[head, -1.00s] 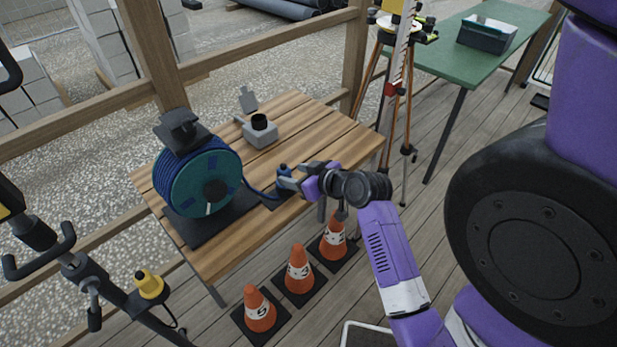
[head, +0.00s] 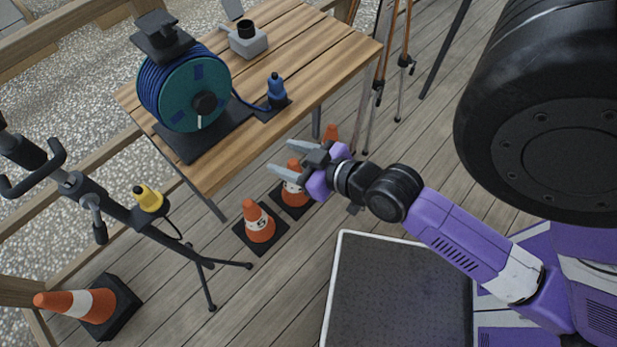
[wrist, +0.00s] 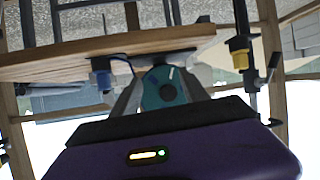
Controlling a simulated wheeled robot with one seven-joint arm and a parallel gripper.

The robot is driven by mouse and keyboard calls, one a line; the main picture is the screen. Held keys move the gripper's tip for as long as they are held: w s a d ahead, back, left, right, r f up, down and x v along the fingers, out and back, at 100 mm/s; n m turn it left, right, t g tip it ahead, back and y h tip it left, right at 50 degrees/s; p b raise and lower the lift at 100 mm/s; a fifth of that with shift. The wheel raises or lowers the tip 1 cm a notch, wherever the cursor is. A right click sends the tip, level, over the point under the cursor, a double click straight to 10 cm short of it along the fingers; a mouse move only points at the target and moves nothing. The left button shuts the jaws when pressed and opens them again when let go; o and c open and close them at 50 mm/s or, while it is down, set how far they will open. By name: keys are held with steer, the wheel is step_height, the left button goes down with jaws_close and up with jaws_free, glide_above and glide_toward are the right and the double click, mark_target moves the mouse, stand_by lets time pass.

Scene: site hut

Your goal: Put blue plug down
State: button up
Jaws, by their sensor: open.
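The blue plug (head: 276,91) stands upright on a small dark pad at the right front part of the wooden table (head: 222,163), with its blue cable running to the reel (head: 185,88). In the wrist view the blue plug (wrist: 101,74) shows near the table's edge, left of the fingers, with the picture upside down. My gripper (head: 279,157) is open and empty. It is in front of the table's near edge, apart from the plug, above the orange cones.
Orange cones (head: 257,222) stand on the deck below the table. A grey box with a black socket (head: 247,38) sits at the table's back. A stand with a yellow plug (head: 147,197) is at left. One cone (head: 75,303) lies tipped at lower left.

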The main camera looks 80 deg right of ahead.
steer(key=s+a+r+n+t+y, duration=0.1)
steer(key=s+a+r+n+y, duration=0.1)
steer(key=a, duration=0.5)
steer(key=s+a+r+n+t+y, duration=0.2)
steer(key=s+a+r, duration=0.3)
steer(key=a, duration=0.3)
steer(key=shift+s+a+y, duration=0.25)
steer(key=shift+a+y, duration=0.05)
steer(key=shift+y, duration=0.3)
steer(key=shift+r, duration=0.1)
